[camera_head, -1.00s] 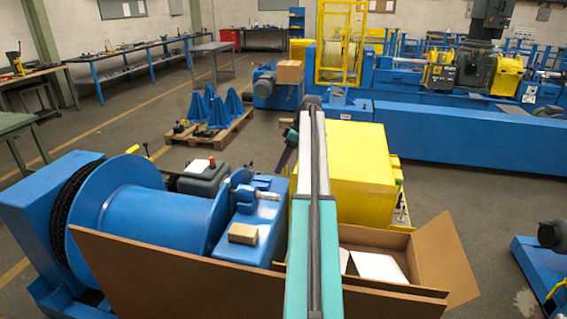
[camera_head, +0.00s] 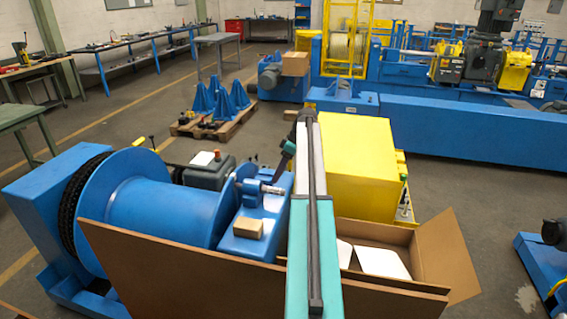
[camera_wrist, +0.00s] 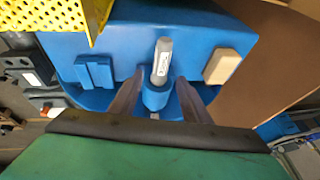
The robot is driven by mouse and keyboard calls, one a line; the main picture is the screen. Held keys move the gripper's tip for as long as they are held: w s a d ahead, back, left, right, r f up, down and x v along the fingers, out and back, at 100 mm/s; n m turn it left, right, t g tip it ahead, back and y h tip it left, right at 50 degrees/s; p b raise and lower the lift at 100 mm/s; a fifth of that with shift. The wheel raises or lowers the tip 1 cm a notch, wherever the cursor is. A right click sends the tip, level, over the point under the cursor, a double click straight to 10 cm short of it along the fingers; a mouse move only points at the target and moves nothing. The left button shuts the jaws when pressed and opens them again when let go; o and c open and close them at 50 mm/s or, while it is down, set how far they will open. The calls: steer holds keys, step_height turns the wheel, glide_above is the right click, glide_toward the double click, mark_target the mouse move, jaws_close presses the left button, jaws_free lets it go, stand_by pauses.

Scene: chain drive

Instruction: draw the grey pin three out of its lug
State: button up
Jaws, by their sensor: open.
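The grey pin (camera_wrist: 162,58) stands out of a round blue lug (camera_wrist: 155,96) in the wrist view. It bears a pale label too small to read. In the head view the pin (camera_head: 272,189) lies roughly level, its right end sticking out of the lug (camera_head: 249,187) on the blue housing. My gripper (camera_wrist: 158,82) is open, its two fingers on either side of the lug and the pin's lower part. A gap shows between each finger and the pin. In the head view my gripper (camera_head: 279,172) is dark and partly edge-on, close to the pin's free end.
A tan block (camera_wrist: 222,66) sits on the blue housing (camera_wrist: 205,28), right of the lug; a blue block (camera_wrist: 95,73) is to the left. Yellow perforated guarding (camera_wrist: 60,22) fills the upper left. A large blue drum (camera_head: 165,212) and a cardboard box (camera_head: 432,262) stand nearby.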

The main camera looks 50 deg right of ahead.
steer(key=shift+p+x, duration=1)
steer(key=shift+x, duration=2.6)
jaws_close()
